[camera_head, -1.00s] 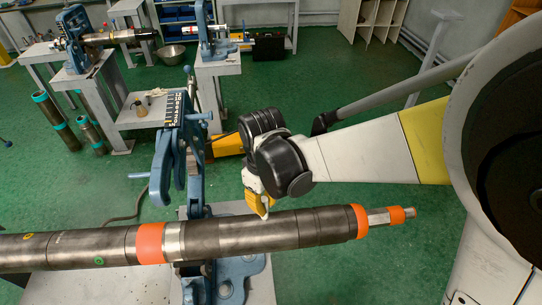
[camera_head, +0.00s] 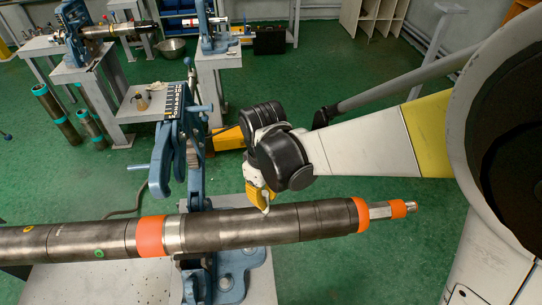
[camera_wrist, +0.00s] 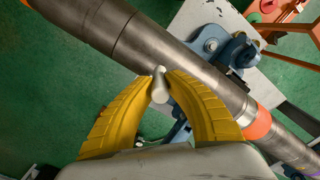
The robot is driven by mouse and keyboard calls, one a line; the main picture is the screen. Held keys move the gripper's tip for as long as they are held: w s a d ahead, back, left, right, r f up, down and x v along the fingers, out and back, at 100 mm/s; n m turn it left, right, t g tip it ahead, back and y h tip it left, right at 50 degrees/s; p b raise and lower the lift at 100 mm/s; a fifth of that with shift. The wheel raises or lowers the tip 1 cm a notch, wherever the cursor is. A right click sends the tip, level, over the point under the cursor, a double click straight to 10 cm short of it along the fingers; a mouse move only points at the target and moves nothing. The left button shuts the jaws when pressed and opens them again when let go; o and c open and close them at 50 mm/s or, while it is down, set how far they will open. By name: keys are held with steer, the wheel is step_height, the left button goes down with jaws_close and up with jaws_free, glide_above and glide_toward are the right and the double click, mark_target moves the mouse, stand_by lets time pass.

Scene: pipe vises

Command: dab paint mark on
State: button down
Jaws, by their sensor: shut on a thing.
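A long dark steel tool string (camera_head: 240,229) lies across the blue vise (camera_head: 228,275) in the head view, with orange bands, a yellow dot (camera_head: 28,229) and a green dot (camera_head: 99,253). It crosses the wrist view diagonally (camera_wrist: 180,62). My gripper (camera_head: 265,202) is just beside and above the string, right of the orange band (camera_head: 150,237). In the wrist view my yellow fingers (camera_wrist: 161,80) are shut on a small pale, round-ended marker or brush (camera_wrist: 160,92). Its far end overlaps the string's edge; I cannot tell whether it touches.
The vise's raised blue frame (camera_head: 180,140) stands left of my gripper. A small side table (camera_head: 140,117) behind holds a little bottle (camera_head: 142,103). More vises (camera_head: 75,40) stand on far benches.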

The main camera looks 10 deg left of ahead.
steer(key=shift+f+b, duration=0.4)
steer(key=shift+b, duration=0.05)
stand_by(0.7)
stand_by(0.7)
steer(key=shift+r+p, duration=2.55)
steer(key=shift+r, duration=1)
